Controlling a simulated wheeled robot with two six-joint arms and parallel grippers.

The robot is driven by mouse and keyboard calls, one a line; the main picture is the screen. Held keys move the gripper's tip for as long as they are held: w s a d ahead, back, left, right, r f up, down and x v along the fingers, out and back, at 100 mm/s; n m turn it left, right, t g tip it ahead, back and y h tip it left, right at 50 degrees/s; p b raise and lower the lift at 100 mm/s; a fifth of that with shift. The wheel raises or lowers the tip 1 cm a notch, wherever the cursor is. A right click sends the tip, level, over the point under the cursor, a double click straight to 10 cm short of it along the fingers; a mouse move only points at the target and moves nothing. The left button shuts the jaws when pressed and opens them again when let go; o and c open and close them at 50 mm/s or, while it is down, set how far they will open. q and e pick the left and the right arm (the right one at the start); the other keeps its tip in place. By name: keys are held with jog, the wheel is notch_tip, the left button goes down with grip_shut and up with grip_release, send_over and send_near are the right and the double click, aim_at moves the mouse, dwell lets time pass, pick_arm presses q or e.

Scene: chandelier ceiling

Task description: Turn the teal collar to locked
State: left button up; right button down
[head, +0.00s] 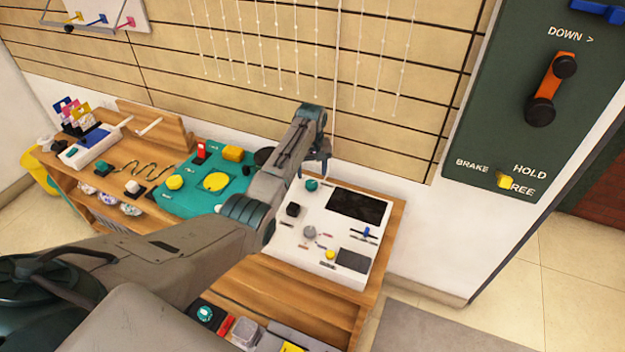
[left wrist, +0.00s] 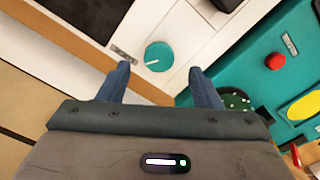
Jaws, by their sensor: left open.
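The teal collar (head: 311,185) is a small round knob at the back left corner of the white panel (head: 285,240). In the left wrist view, the teal collar (left wrist: 160,55) shows a short white line on its lower left part, and a small label sits to its left, too small to read. My left gripper (head: 317,171) is just above and behind the collar in the head view. In the left wrist view its two fingers (left wrist: 160,76) are apart, with the collar beyond the gap between their tips. I see no contact. My right gripper is not in view.
The white panel also carries a black knob (head: 293,210), a grey knob (head: 309,232), a yellow knob (head: 330,255) and dark pads. A teal board (head: 190,203) with red and yellow parts lies to its left. A slatted wall (head: 270,75) stands behind.

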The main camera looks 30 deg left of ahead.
aim_at(312, 184)
pick_arm(q)
notch_tip(312, 184, down, 4)
jog(key=shift+w+r, duration=0.1)
jog(key=shift+r, duration=0.15)
jog(key=shift+f, duration=1)
jog(key=shift+c, duration=1.3)
jog(key=c, duration=0.7)
jog(key=shift+c, duration=0.2)
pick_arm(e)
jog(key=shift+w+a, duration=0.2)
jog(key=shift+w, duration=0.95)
